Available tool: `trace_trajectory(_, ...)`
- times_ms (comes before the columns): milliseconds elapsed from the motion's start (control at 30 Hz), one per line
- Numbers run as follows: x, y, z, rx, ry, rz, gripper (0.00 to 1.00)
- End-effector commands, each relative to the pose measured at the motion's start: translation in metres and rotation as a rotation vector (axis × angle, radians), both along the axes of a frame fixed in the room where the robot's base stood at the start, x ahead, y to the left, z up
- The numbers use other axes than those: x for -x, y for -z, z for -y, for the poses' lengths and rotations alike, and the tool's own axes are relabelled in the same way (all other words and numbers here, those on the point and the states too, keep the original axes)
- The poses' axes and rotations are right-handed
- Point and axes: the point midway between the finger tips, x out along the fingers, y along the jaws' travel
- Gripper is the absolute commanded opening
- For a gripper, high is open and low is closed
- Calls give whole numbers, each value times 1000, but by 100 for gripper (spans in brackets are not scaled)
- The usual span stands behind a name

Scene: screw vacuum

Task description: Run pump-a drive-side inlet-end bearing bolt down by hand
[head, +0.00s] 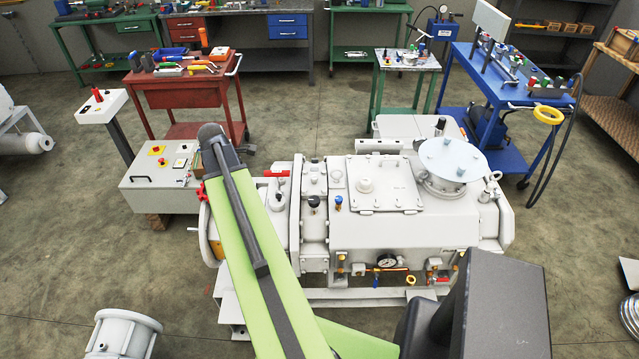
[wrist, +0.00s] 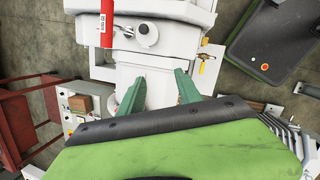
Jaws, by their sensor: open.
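The pale grey pump (head: 400,235) stands across the middle of the head view, with a round flange cover (head: 450,160) on top. My gripper (wrist: 160,83) shows in the wrist view with its two green fingers spread apart and nothing between them. The fingers are over or in front of a pale part of the machine (wrist: 142,75); I cannot tell the distance. The drive-side inlet-end bearing bolt cannot be made out in either view. My light-green arm covers part of the pump's left end in the head view, where the gripper itself cannot be made out.
A red labelled cylinder (wrist: 107,25) and a round knob (wrist: 147,37) are on the machine above the fingers. A control box (head: 160,188) stands left of the pump. A red tool cart (head: 185,95) and a blue cart (head: 510,95) stand behind.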

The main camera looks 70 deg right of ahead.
Motion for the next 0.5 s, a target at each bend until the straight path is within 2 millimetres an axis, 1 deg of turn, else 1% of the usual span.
trace_trajectory(33,34,-13,43,12,-42,-42,41)
trace_trajectory(100,78,-20,85,23,-122,-105,41)
trace_trajectory(200,126,-27,123,24,-205,-173,41)
trace_trajectory(300,152,-30,140,22,-252,-212,41)
trace_trajectory(400,160,-30,145,21,-269,-224,41)
trace_trajectory(500,160,-27,145,21,-270,-223,41)
